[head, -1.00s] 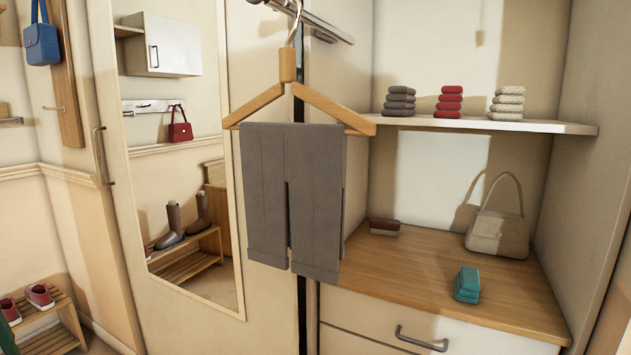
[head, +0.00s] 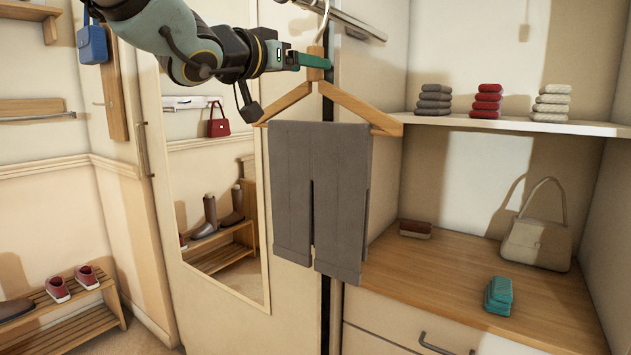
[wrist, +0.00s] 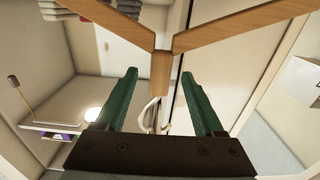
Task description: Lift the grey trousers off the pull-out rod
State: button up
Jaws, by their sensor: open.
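The grey trousers (head: 318,195) hang folded over a wooden hanger (head: 377,118) in the head view. The hanger's hook (head: 323,22) goes up to the metal pull-out rod (head: 345,22) at the top. My gripper (head: 322,60) reaches in from the upper left, level with the hanger's wooden neck. In the wrist view, its green fingers (wrist: 160,75) are open, one on each side of the neck, with gaps visible on both sides. The hanger's neck (wrist: 161,72) and both arms show there; the trousers do not clearly show.
A shelf (head: 450,122) with grey, red and white folded stacks is at the right. A mirrored door (head: 225,220) stands behind the trousers.

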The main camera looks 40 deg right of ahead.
jog(key=p+x, duration=0.1)
jog(key=x, duration=0.6)
jog(key=shift+f, duration=0.3)
grip_shut()
dwell(1.2)
